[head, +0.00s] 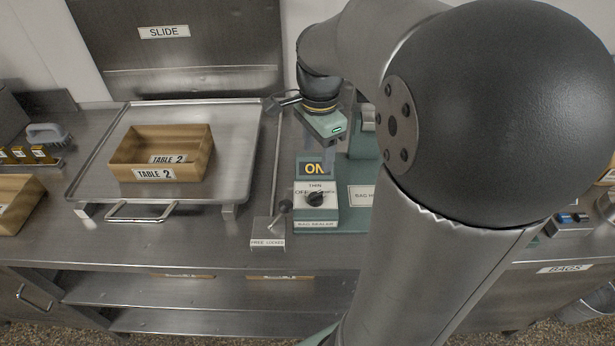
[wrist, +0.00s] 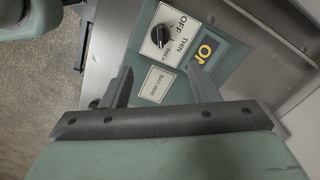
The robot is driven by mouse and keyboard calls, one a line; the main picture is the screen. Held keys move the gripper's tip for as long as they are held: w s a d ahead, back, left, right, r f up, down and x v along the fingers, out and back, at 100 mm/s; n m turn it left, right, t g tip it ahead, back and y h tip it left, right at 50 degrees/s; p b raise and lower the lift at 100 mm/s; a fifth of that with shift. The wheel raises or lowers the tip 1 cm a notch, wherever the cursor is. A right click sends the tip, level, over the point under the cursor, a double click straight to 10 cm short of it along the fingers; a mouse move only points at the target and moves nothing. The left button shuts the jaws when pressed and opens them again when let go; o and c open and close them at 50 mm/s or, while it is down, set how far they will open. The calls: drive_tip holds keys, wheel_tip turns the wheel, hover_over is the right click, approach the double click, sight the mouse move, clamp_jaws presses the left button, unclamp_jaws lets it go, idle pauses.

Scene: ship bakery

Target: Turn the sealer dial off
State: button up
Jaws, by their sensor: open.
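The sealer dial (head: 316,198) is a black knob on a white plate marked OFF, THIN and THICK, on the front of a green bag sealer (head: 330,216). It also shows in the wrist view (wrist: 160,35). Which mark the knob points to is too small to tell surely. The lit display (head: 314,169) above the dial reads ON. My gripper (head: 328,150) is above and behind the dial, near the display, apart from the knob. In the wrist view my gripper (wrist: 161,82) has its two dark fingers spread, with nothing between them.
A small lever (head: 285,206) on a FREE/LOCKED block stands just left of the sealer. A wooden TABLE 2 box (head: 187,140) sits on a metal tray (head: 233,150) further left. My arm hides much of the right side. The counter front is mostly clear.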

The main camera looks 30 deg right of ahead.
sight(316, 193)
wheel_tip(316, 193, down, 13)
drive_tip(key=shift+a+f+p, duration=0.1)
drive_tip(key=shift+f+p, duration=0.05)
drive_tip(key=shift+p, duration=0.25)
drive_tip(key=c, duration=1)
